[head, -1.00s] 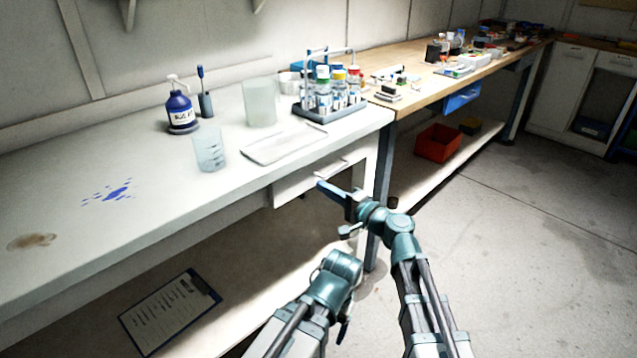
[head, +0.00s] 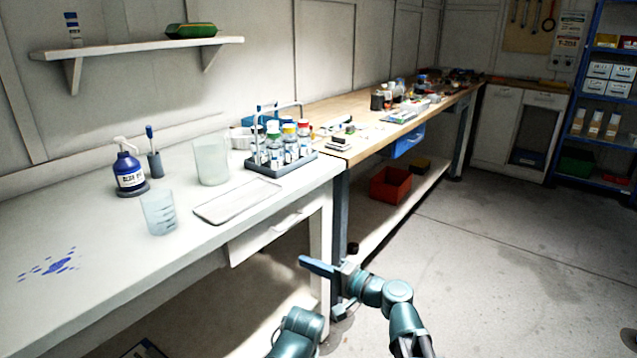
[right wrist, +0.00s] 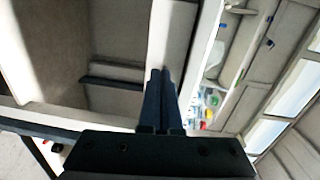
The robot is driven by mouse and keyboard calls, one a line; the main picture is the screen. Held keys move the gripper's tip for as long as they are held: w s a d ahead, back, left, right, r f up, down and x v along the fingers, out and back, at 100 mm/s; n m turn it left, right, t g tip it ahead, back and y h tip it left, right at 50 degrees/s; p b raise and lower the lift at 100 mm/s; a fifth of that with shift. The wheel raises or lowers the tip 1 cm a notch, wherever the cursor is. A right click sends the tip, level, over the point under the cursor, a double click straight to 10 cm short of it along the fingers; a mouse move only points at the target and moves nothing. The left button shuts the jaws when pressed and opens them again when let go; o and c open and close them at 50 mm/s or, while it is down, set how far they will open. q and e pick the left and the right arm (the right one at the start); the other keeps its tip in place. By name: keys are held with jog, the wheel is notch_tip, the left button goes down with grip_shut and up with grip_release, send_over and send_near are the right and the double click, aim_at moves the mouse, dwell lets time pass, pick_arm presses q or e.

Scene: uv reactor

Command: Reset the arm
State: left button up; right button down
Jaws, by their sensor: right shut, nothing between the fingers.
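My right gripper (head: 318,266) is in front of the bench in the head view, below the height of the white top. Its blue fingers are together and empty, pointing left. In the right wrist view the closed dark fingers (right wrist: 160,75) point up the picture, with the bench's underside and legs beyond them. Part of my other arm shows at the bottom of the head view, but its gripper is not in view.
A white bench (head: 100,280) holds a beaker (head: 158,212), a flat tray (head: 222,211), a blue pump bottle (head: 128,172) and a bottle rack (head: 290,168). Its drawer (head: 275,235) is near my right gripper. A wooden bench (head: 350,112) continues behind. The floor on the right is clear.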

jog(key=s+d+f+n+g+h, duration=0.3)
jog(key=s+d+f+h, duration=0.2)
jog(key=f, duration=0.4)
jog(key=s+d+f+n+g+h, duration=0.3)
jog(key=s+d+f+g+h, duration=0.15)
jog(key=f, duration=0.45)
jog(key=s+d+f+g+h, duration=0.25)
jog(key=s+d+h, duration=0.25)
jog(key=d, duration=0.5)
jog(key=s+a+n, duration=0.4)
jog(key=s+a, duration=0.1)
jog(key=a, duration=0.5)
pick_arm(q)
notch_tip(320, 180, up, 28)
jog(key=p, duration=2.8)
pick_arm(e)
notch_tip(320, 180, up, 28)
jog(key=shift+h, duration=0.45)
pick_arm(q)
jog(key=shift+c, duration=0.3)
